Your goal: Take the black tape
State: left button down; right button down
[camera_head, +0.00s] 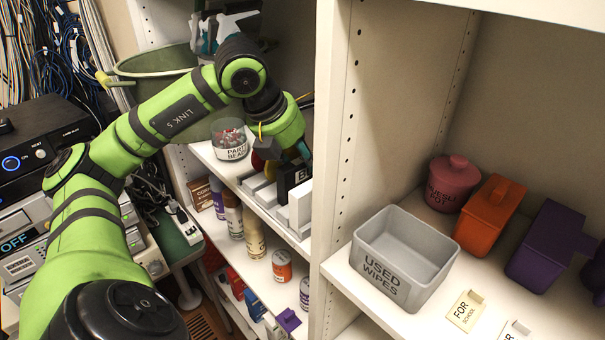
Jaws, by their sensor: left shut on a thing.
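My left arm comes in from the left over the equipment, and its gripper (297,157) points down at the upper shelf of the left cabinet bay. The box appears still down in the row. My right gripper is not in view.
White boxes (300,204) crowd the black box. A jar of party beads (230,140) stands to the left, and the cabinet's upright panel (338,150) is close on the right. A grey "used wipes" bin (403,262) sits on the right shelf.

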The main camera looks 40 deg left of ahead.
pick_arm(q)
jog(key=shift+d+r+p, duration=0.1)
jog(key=shift+r+p, duration=0.25)
jog(key=shift+r, duration=0.15)
jog(key=shift+r, duration=0.2)
jog(key=shift+d+r+p, duration=0.2)
jog(key=shift+r+p, duration=0.7)
jog(key=shift+p, duration=0.05)
jog(key=shift+a+r+p, duration=0.15)
jog(key=shift+r+p, duration=1.1)
jog(key=shift+p, duration=0.05)
